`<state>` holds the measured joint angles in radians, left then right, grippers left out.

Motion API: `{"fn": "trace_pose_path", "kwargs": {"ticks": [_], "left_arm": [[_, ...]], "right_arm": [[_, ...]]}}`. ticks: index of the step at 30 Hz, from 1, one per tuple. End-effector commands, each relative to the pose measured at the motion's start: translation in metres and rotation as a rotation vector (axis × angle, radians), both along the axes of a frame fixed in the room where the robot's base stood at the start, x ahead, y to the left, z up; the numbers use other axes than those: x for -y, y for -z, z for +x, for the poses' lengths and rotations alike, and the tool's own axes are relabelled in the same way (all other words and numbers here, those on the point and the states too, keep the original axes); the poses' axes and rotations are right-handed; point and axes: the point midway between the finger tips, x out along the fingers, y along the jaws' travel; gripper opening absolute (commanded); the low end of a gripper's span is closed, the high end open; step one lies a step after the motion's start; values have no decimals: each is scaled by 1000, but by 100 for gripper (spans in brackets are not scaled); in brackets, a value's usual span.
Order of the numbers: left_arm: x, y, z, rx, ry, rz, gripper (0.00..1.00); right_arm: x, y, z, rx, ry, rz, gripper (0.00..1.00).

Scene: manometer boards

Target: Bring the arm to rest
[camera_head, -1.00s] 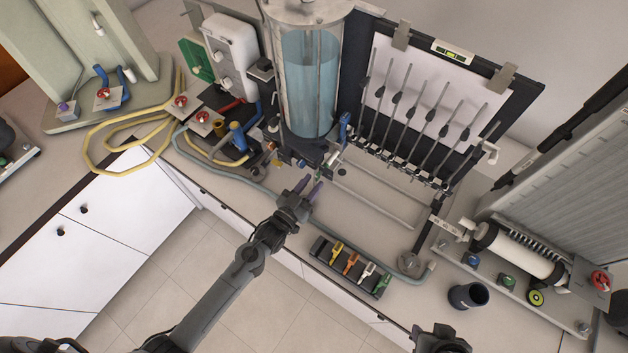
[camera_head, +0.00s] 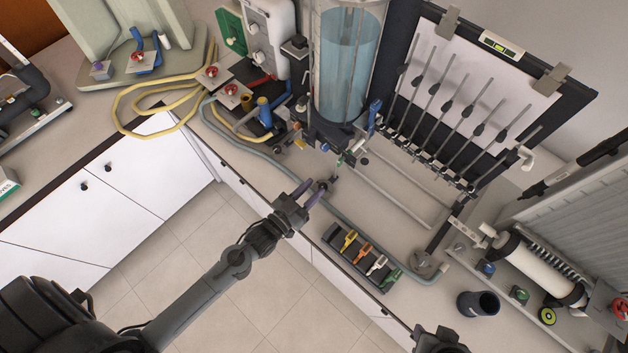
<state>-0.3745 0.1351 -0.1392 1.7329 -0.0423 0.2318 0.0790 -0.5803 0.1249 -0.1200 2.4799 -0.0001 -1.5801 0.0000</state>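My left arm (camera_head: 205,292) comes in from the lower left and reaches toward the bench's front edge. My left gripper (camera_head: 308,190) has two purplish fingers with a gap between them. It is open, and no held object shows. It appears over the front of the bench, below the water cylinder (camera_head: 345,65) in the picture. A small dark fitting (camera_head: 326,184) shows close beside the fingertips; I cannot tell whether they touch. Part of my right gripper (camera_head: 440,341) shows at the bottom edge, and its fingers are not clear.
The manometer board (camera_head: 570,95) with several tilted tubes stands behind. A grey hose (camera_head: 355,228) runs along the bench front. A dark tray (camera_head: 385,283) of coloured clips and a dark cup (camera_head: 478,304) lie to the right. Open floor (camera_head: 250,315) is below the bench.

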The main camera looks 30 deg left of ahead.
Motion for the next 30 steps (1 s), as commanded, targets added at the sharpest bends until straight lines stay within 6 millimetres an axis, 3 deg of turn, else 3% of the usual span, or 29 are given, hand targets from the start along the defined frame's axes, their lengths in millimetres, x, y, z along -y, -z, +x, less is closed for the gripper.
{"fn": "trace_pose_path", "kwargs": {"ticks": [5,9,14,23,30], "left_arm": [[0,-1,-2,-4,0,0,34],[0,-5,-14,-30,-1,-1,34],[4,-64,-27,-39,-6,-9,34],[-2,-114,-57,-435,-45,90,34],[-14,-130,-111,-814,-64,183,34]], "right_arm": [[0,-3,0,0,-1,-1,43],[0,-17,0,-1,-1,-1,43],[0,-45,0,-1,1,1,43],[-2,-73,0,2,5,7,43],[-2,-79,0,1,6,8,43]]}}
